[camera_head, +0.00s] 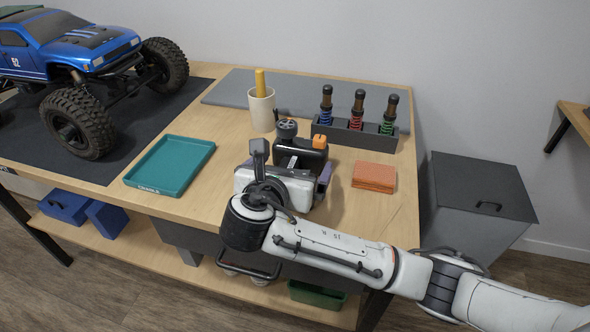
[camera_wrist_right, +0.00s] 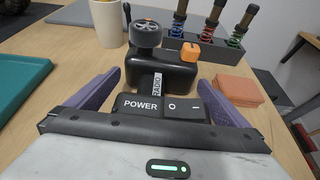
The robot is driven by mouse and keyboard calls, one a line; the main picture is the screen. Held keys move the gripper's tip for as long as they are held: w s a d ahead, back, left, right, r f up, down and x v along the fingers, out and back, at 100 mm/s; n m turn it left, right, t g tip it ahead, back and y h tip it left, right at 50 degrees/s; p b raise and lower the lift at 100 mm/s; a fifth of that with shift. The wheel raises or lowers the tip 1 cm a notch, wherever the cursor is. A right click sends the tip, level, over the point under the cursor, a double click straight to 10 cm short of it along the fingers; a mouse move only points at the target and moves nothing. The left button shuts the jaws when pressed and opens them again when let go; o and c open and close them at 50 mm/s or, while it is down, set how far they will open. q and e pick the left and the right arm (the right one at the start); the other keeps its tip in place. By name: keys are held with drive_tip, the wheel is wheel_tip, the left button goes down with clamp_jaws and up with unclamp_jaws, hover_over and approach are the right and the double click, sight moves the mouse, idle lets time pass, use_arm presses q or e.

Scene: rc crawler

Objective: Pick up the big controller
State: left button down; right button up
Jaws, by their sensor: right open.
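The big controller (camera_head: 300,150) is black, with a dark wheel on top and an orange knob at its right side. It stands on the wooden workbench. My left gripper is not in view.
A teal tray (camera_head: 170,165) is left of my gripper, an orange block stack (camera_head: 374,177) right. Behind stand a cream cup (camera_head: 262,108) with a yellow handle and a dark rack (camera_head: 350,132) of shock absorbers. A blue crawler (camera_head: 80,60) sits on a black mat at left.

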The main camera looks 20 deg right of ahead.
drive_tip(key=shift+w+d+f, duration=0.15)
drive_tip(key=shift+w+d, duration=0.1)
drive_tip(key=shift+w, duration=0.1)
drive_tip(key=shift+c, duration=0.4)
drive_tip(key=c, duration=1)
